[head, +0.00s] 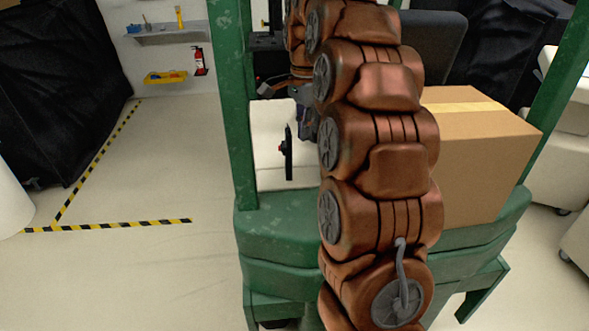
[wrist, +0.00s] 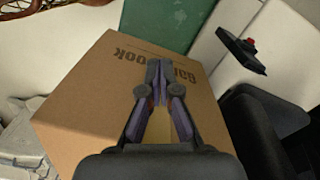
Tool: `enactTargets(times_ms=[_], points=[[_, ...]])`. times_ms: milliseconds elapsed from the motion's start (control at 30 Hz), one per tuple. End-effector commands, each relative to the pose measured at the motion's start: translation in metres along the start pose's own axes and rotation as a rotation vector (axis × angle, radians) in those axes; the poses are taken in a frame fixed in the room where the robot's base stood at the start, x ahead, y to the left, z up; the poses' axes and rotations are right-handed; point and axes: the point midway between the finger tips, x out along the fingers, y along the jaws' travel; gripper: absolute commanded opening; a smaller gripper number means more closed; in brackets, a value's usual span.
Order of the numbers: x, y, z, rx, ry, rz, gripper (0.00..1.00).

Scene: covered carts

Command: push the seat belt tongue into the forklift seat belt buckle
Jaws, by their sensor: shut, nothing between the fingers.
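The likely seat belt buckle is a slim black piece with a red button. It stands upright in the head view (head: 288,155), left of my arm, and shows at the upper right of the wrist view (wrist: 240,52). My gripper (wrist: 160,64) is shut and empty, its fingertips together over the cardboard box in the wrist view, left of and apart from the buckle. My arm hides most of the gripper in the head view. I cannot make out the belt tongue in either view.
A cardboard box (head: 483,155) sits on the green forklift body (head: 275,225), right of my arm; it also fills much of the wrist view (wrist: 85,100). Green posts (head: 233,100) flank the area. A black seat (head: 436,38) is behind. Floor at left is clear.

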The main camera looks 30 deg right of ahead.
Motion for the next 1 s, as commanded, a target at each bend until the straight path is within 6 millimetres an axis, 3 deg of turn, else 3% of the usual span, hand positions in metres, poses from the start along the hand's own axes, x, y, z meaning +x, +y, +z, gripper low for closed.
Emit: enactTargets(times_ms=[600, 1000], points=[[0.0, 0.051, 0.069, -0.394, -0.013, 0.031, 0.0], [0.005, 0.08, 0.099, -0.581, -0.019, 0.042, 0.0]])
